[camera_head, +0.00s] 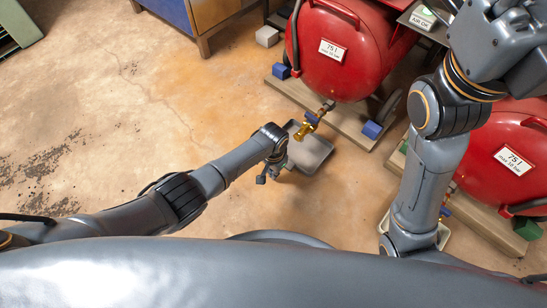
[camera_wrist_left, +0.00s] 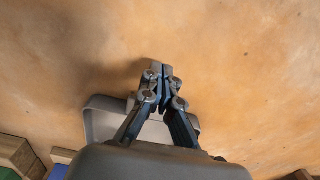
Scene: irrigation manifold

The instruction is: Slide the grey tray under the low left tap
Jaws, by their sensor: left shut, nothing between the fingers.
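The grey tray (camera_head: 318,155) lies on the floor in front of the left red tank. In the head view it shows just below and behind the brass tap with a blue handle (camera_head: 308,127), which overlaps its upper part. My left gripper (camera_head: 268,178) is at the tray's left side, shut and empty, pointing down. In the left wrist view the shut fingers (camera_wrist_left: 158,72) stand in front of the tray (camera_wrist_left: 100,118), hiding its middle; I cannot tell whether they touch it. My right arm rises at the right; its gripper does not show clearly.
The left red tank (camera_head: 340,60) stands on a wooden base (camera_head: 345,128) with blue blocks (camera_head: 372,130). A second red tank (camera_head: 515,130) is at the right, with a pale tray (camera_head: 443,236) partly behind my right arm. The floor at left is open.

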